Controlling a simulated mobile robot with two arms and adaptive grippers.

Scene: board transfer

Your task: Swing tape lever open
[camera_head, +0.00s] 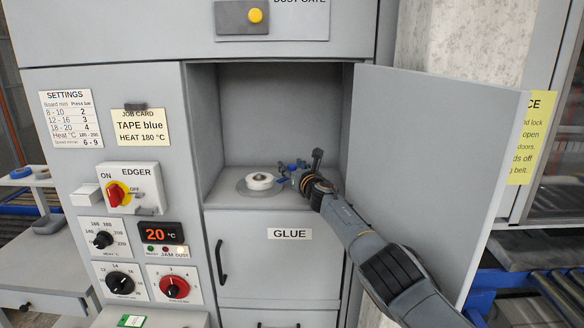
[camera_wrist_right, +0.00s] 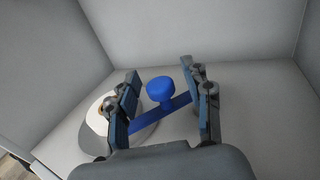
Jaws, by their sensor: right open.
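The blue tape lever (camera_wrist_right: 172,108) with its round blue knob (camera_wrist_right: 160,88) shows in the right wrist view, lying slantwise beside the tape roll. The white tape roll (camera_head: 260,181) sits on a grey disc inside the open compartment; it also shows in the right wrist view (camera_wrist_right: 96,118). My right gripper (camera_head: 297,174) reaches into the compartment from the right, just right of the roll. Its open fingers (camera_wrist_right: 161,78) stand on either side of the knob, with gaps visible. In the head view the fingers partly hide the lever. My left gripper is out of view.
The compartment door (camera_head: 440,165) stands open on the right, with my right arm passing in front of it. Compartment walls (camera_head: 335,110) enclose the gripper. The control panel (camera_head: 125,230) and job card (camera_head: 140,126), reading TAPE blue, are left.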

